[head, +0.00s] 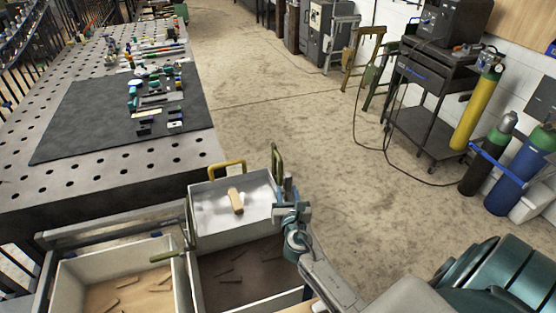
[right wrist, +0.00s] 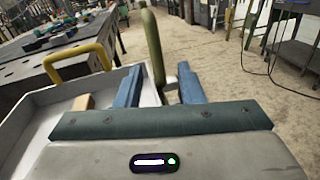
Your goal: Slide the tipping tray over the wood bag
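The tipping tray (head: 206,226) is a shallow pale tray with one wood block (head: 236,201) in it. A yellow handle (head: 227,165) stands at its back and a green handle (head: 275,160) at its right. My right gripper (head: 283,188) is at the tray's right side, by the green handle. In the right wrist view, the blue fingers (right wrist: 160,85) are apart with the green handle (right wrist: 152,45) between them, not visibly clamped. Below are a left bin (head: 66,282) and a darker right bin (head: 250,255), both holding wood strips. I cannot tell which is the wood bag. My left gripper is out of view.
A perforated table (head: 100,170) with a dark mat (head: 90,120) and several small parts stands behind the bins. A rail (head: 110,232) runs along the bins' back. Gas cylinders (head: 478,110) and a cart (head: 425,125) stand far right. The floor between is clear.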

